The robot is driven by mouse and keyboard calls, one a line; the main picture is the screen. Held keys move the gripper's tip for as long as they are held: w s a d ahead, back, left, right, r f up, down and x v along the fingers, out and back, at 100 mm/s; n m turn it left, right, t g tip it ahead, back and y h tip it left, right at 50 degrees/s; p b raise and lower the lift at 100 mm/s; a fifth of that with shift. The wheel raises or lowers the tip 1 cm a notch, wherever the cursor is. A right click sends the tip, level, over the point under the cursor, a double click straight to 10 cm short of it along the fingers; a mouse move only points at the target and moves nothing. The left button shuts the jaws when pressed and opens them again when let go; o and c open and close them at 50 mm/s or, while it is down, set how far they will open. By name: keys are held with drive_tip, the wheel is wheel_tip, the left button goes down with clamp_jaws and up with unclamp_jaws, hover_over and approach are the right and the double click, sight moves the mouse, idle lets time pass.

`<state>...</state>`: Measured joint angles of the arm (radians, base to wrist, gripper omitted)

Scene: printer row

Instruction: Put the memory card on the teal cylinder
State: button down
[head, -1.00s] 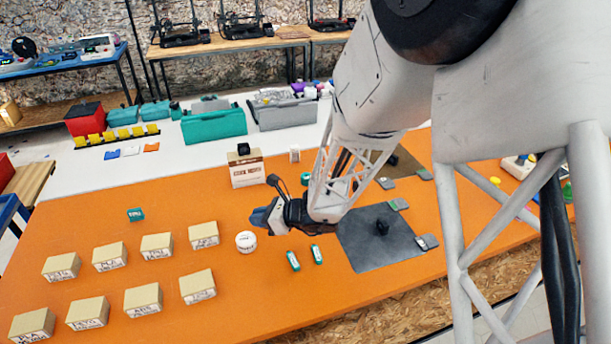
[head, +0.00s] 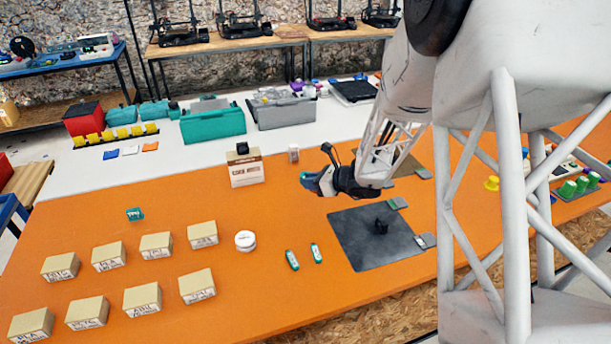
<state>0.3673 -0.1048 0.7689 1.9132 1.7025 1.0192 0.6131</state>
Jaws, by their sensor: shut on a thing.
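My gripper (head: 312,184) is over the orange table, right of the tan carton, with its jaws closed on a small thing. The thing is too small and too covered by the fingers to make out clearly; I take it for the memory card. A teal patch (head: 305,177) shows at the fingertips, where the small teal cylinder stood in the earlier view. The gripper largely covers it, and I cannot tell whether they touch.
A white round tub (head: 245,241), two teal-and-white sticks (head: 292,260) and a dark mat (head: 370,240) lie in front. Several labelled boxes (head: 142,299) fill the left.

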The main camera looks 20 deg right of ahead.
idle(0.4)
hover_over(301, 173)
drive_tip(key=shift+f, duration=0.75)
drive_tip(key=shift+f, duration=0.15)
drive_tip(key=shift+f, duration=1.65)
drive_tip(key=shift+f, duration=0.15)
drive_tip(key=c, duration=1.1)
unclamp_jaws()
drive_tip(key=shift+r, duration=0.2)
